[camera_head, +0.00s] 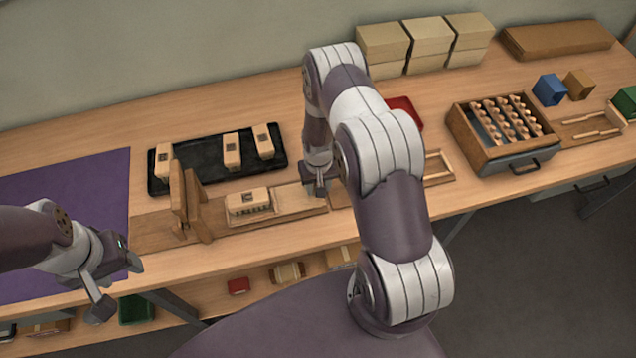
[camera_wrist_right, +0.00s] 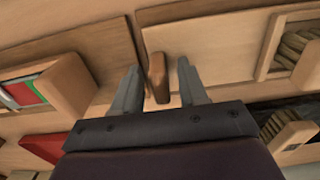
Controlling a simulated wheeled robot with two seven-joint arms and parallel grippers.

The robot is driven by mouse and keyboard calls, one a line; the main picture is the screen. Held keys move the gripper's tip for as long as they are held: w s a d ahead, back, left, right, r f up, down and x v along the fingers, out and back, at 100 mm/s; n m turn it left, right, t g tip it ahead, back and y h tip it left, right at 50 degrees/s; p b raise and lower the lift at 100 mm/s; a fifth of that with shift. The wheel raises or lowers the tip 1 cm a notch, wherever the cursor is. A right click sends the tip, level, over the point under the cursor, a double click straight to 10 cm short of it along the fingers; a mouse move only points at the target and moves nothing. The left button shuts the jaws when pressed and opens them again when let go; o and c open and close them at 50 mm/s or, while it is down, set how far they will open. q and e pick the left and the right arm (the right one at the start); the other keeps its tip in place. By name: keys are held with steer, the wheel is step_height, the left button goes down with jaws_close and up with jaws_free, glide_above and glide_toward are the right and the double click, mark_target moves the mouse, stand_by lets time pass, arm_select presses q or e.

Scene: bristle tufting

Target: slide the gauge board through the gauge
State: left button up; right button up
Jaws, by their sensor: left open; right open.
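The gauge appears to be the pair of upright wooden plates (camera_head: 196,208) on a long wooden base. Right of them a wooden block with dark marks along its front, perhaps the gauge board (camera_head: 240,208), sits in a shallow wooden holder. My right gripper (camera_head: 320,188) is low over the bench to the right of that block. In the right wrist view its open fingers (camera_wrist_right: 157,80) stand either side of a rounded wooden knob (camera_wrist_right: 156,68); I cannot tell whether they touch it. My left gripper (camera_head: 118,284) is open and empty at the bench's front left edge.
A black tray (camera_head: 205,178) with three wooden blocks lies behind the gauge. A purple mat (camera_head: 75,190) covers the left. A drawer box (camera_head: 485,140) of pegs, a red bin (camera_head: 406,110) and pale boxes (camera_head: 425,48) stand to the right. My right arm hides part of the bench.

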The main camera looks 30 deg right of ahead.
mark_target(234, 200)
jaws_close()
steer(key=shift+w, duration=0.1)
steer(key=w+a+b, duration=0.1)
steer(key=a+b, duration=0.1)
steer(key=a, duration=0.4)
steer(key=w+a+b, duration=0.2)
steer(key=a, duration=0.5)
steer(key=w+a+b, duration=0.1)
steer(key=a+b, duration=0.1)
steer(key=a, duration=0.5)
steer(key=shift+w+a+f, duration=0.1)
steer(key=shift+w+a, duration=0.05)
steer(key=shift+w, duration=0.25)
steer(key=shift+w+a+b, duration=0.2)
steer(key=shift+a+b, duration=0.15)
steer(key=shift+a, duration=0.5)
jaws_free()
